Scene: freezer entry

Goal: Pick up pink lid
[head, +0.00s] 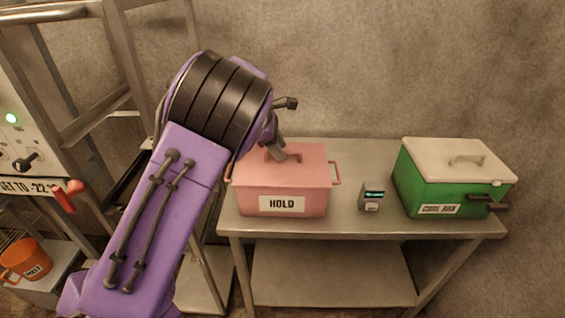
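A pink lid (307,154) sits on a pink box labelled "HOLD" (282,204) at the left end of a metal table. The lid has a raised handle on top, partly hidden by my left gripper. My purple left arm comes in from the lower left, and its wrist covers the area just left of the lid. The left gripper (276,138) points down at the lid's handle, at or just above it. Its fingers are mostly hidden behind the wrist, so I cannot tell whether they touch or grip the handle. My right gripper is not in view.
The metal table (350,222) also holds a small grey device (372,196) and a green box (425,192) with a cream lid (450,160). A metal rack (95,125) and a control panel (22,125) stand left. An orange mug (27,260) is at lower left.

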